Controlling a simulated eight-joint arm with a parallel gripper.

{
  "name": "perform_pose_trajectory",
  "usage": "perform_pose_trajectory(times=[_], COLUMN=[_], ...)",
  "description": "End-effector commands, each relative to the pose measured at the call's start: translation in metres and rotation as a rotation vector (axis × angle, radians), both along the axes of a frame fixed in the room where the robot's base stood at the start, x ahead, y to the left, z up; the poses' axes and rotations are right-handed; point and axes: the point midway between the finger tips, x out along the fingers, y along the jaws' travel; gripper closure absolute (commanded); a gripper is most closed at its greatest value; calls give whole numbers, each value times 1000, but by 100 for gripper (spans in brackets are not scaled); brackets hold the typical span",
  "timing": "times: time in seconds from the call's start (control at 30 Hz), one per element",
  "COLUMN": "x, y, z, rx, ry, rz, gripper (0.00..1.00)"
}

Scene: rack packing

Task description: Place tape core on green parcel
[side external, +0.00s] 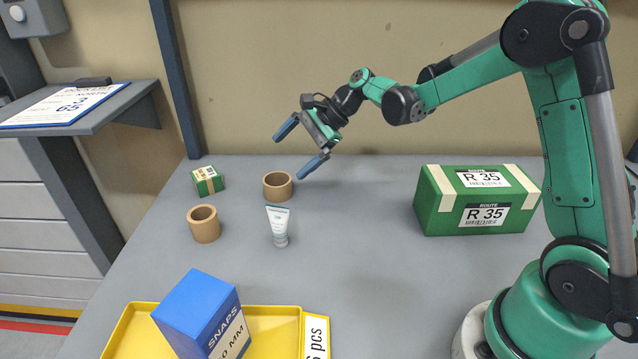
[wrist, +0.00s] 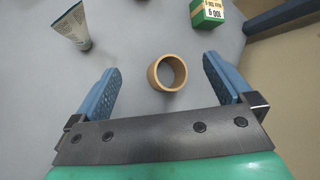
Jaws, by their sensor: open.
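A tan tape core (side external: 278,193) stands on end on the grey table, its open hole facing up. In the wrist view a tape core (wrist: 152,77) appears between the finger lines. A second, similar tape core (side external: 204,229) stands to the front left. The large green parcel (side external: 453,213), with cream tape bands and "R 35" labels, sits on the right. A small green box (side external: 208,182) with a tan band stands at the back left; it also shows in the wrist view (wrist: 207,15). My gripper (side external: 288,159) is open and empty, above and behind the nearer core.
A yellow tray (side external: 272,321) at the front holds a tilted blue "SNAPS" box (side external: 205,308). A shelf with a clipboard (side external: 66,105) is at the left. The table between tube and green parcel is clear.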

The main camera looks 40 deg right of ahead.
Motion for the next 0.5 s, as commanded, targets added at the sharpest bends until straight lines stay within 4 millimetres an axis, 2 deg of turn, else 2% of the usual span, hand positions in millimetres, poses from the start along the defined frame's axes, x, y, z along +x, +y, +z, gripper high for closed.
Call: perform_pose_trajectory(times=[0.03,0.2,0.33,0.5], x=[-13,-60,-99,-143], y=[8,23,29,29], z=[12,37,45,43], rx=[-94,-447,-714,-1026], ry=[-44,-204,-317,-436], rz=[69,344,580,883], gripper=[0,0,0,0])
